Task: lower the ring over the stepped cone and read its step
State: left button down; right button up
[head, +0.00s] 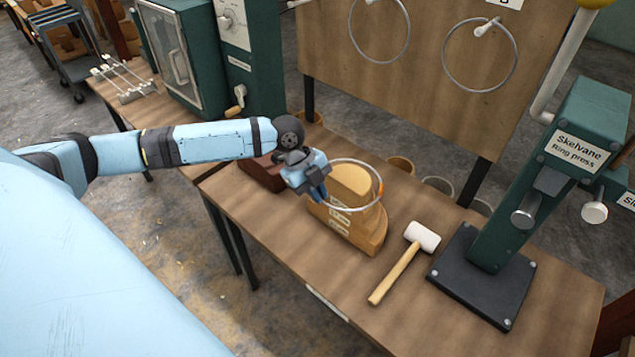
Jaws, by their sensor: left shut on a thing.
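My left gripper (318,191) is shut on a thin pale metal ring (352,160), gripping its left side. The ring has a small orange mark on its right. The stepped cone (352,183) is a wooden half-round block with pale number labels on its front, standing on the bench. The ring appears around or just above the upper part of the cone. I cannot tell whether it touches a step. The labels are too small to read. My right gripper is out of view.
A white-headed mallet (398,262) lies right of the cone on the wooden bench (290,235). A green ring press (520,200) stands farther right. A dark brown block (262,172) sits behind my left gripper. Two larger rings (480,90) hang on the board behind.

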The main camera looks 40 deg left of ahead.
pick_arm(q)
jog(key=shift+f, duration=0.3)
jog(key=shift+f, duration=0.2)
jog(key=shift+f+b, duration=0.35)
jog(key=shift+f, duration=0.95)
jog(key=shift+f, duration=0.15)
jog(key=shift+f+b, duration=0.4)
jog(key=shift+f, duration=0.95)
jog(key=shift+f, duration=0.15)
jog(key=shift+f+b, duration=0.45)
jog(key=shift+f, duration=0.2)
jog(key=c, duration=1.3)
grip_release()
